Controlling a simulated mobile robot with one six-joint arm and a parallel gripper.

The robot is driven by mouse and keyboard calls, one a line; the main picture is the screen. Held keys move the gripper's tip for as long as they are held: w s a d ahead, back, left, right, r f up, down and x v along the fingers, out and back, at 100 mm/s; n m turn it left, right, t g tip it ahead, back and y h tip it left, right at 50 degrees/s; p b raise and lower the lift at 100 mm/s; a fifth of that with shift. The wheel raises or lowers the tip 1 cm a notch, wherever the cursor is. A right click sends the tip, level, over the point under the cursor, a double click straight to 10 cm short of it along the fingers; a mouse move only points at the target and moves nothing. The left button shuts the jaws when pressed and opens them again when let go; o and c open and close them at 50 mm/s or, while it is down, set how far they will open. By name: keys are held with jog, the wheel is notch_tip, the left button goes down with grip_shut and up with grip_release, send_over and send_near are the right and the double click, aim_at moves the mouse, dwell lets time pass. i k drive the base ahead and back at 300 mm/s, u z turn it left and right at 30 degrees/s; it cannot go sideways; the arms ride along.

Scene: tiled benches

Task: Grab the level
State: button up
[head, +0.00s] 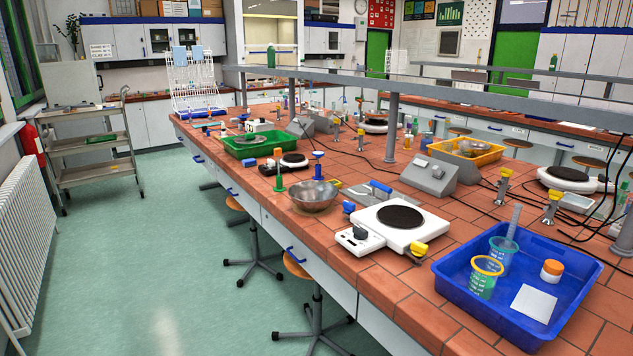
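I cannot make out a level for certain on the tiled bench (405,283). A small flat yellow item (333,184) lies behind the metal bowl (314,196), too small to identify. A blue-handled item (381,188) lies by the back edge of the white hotplate (400,222), also unclear. My gripper is not in view.
A blue tray (446,292) with beakers, a jar and a white card sits at the near right. A green tray (231,146) and yellow tray (435,151) stand farther back. Stools (297,266) line the bench's left side. The green floor (165,265) at left is clear.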

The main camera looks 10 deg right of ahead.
aim_at(335, 183)
jog(key=u, duration=0.45)
jog(key=i, duration=2.3)
jog(key=z, duration=0.15)
